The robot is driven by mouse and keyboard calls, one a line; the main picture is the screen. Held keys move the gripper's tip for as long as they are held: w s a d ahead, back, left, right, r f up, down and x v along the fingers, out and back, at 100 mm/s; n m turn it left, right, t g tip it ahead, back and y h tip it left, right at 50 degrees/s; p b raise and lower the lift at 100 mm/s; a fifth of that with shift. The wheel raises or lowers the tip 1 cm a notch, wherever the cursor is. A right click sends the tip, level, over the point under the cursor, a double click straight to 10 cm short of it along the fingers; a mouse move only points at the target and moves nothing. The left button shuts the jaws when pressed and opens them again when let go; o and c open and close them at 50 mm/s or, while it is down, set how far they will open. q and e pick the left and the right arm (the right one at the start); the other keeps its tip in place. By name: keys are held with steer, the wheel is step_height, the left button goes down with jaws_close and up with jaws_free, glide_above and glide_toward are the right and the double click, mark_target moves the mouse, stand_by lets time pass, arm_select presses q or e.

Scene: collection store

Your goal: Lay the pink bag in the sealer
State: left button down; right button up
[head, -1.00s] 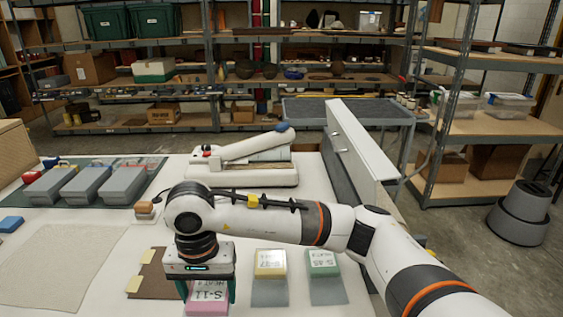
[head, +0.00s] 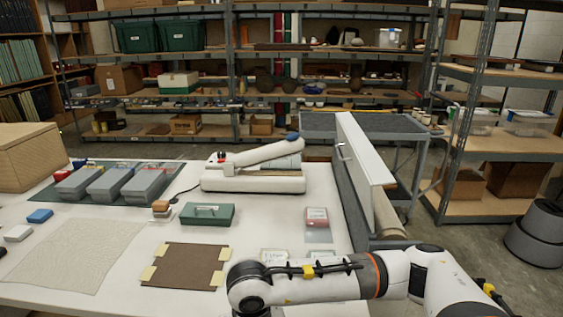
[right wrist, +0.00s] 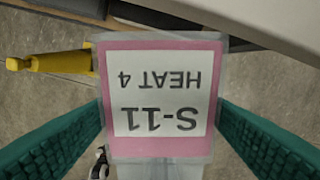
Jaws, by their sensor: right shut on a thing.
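The pink bag (right wrist: 157,146), with a white label reading S-11 HEAT 4, is in the right wrist view. My right gripper (right wrist: 160,112) has its green fingers on the bag's two sides and is shut on it. Floor shows behind the bag, so it is held clear of the table. In the head view the gripper and bag are out of frame below my right arm. The white sealer (head: 255,182) stands at the back of the table, its long arm raised at an angle, with a blue tip. My left gripper is not in view.
A red-labelled bag (head: 317,217) lies right of a green handled box (head: 207,214). Two more labelled bags are partly hidden behind my arm. A brown board (head: 186,266) with yellow corners, a pale mat (head: 75,255) and grey boxes (head: 110,181) lie on the left. A white panel (head: 362,155) stands at right.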

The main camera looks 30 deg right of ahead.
steer(key=s+d+f+n, duration=0.1)
steer(key=s+f+n, duration=0.1)
steer(key=f, duration=0.3)
steer(key=s+d+f+n, duration=0.1)
steer(key=s+f, duration=0.3)
steer(key=f, duration=0.2)
steer(key=shift+s+d+n, duration=0.25)
steer(key=shift+n, duration=0.15)
steer(key=shift+f, duration=0.1)
